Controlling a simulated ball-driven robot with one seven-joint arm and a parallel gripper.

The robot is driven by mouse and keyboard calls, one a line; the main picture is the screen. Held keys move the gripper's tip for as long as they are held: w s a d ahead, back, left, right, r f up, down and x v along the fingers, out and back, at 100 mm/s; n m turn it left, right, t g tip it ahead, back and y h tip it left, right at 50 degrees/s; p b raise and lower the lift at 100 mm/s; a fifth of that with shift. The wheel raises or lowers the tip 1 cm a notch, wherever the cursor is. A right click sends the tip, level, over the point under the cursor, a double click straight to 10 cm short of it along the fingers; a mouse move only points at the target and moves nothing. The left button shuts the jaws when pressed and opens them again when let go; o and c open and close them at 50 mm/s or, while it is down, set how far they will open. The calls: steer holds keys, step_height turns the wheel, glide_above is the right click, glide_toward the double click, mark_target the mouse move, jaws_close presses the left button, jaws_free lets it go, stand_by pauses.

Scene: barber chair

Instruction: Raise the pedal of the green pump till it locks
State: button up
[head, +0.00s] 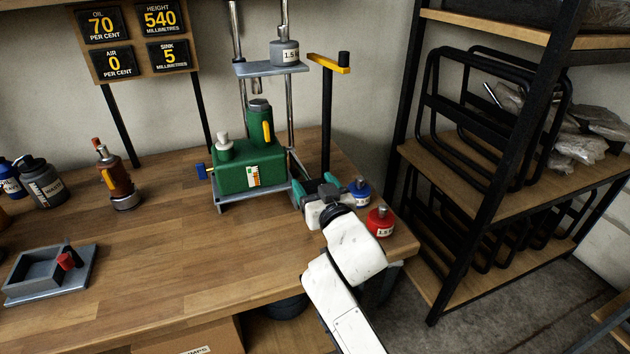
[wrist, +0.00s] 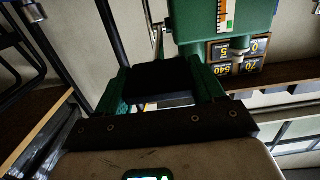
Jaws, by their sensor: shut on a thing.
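The green pump (head: 232,178) stands on a grey base on the bench, with a green cylinder and a white cap on top. It also shows at the top of the wrist view (wrist: 190,22), which looks upside down. My gripper (head: 318,190) is at the pump's right side. In the wrist view, its green-sided fingers (wrist: 160,88) are shut on a black block, which looks like the pedal's pad (wrist: 155,82). The gripper mostly hides the pedal in the head view, so I cannot tell its angle or whether it is locked.
Blue (head: 358,193) and red (head: 380,222) weights stand close right of my gripper. A grey weight (head: 285,52) rests on the raised platform (head: 262,69). A black post (head: 326,120) with a yellow arm stands behind. The display board (head: 135,65) reads oil 70, air 0, height 540, sink 5.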

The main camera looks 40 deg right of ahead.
step_height(320, 180, up, 2)
steer(key=p, duration=0.3)
steer(key=shift+w+r+g, duration=0.15)
steer(key=shift+g, duration=0.25)
steer(key=shift+w+r+p, duration=0.2)
steer(key=shift+r+p, duration=0.2)
steer(key=shift+r, duration=0.45)
steer(key=o, duration=1.4)
steer(key=shift+f, duration=0.15)
steer(key=shift+o, duration=0.2)
steer(key=shift+s+a, duration=0.1)
steer(key=shift+s, duration=0.4)
steer(key=b+v, duration=0.1)
steer(key=v, duration=0.8)
steer(key=shift+s+b, duration=0.3)
steer(key=shift+s, duration=0.1)
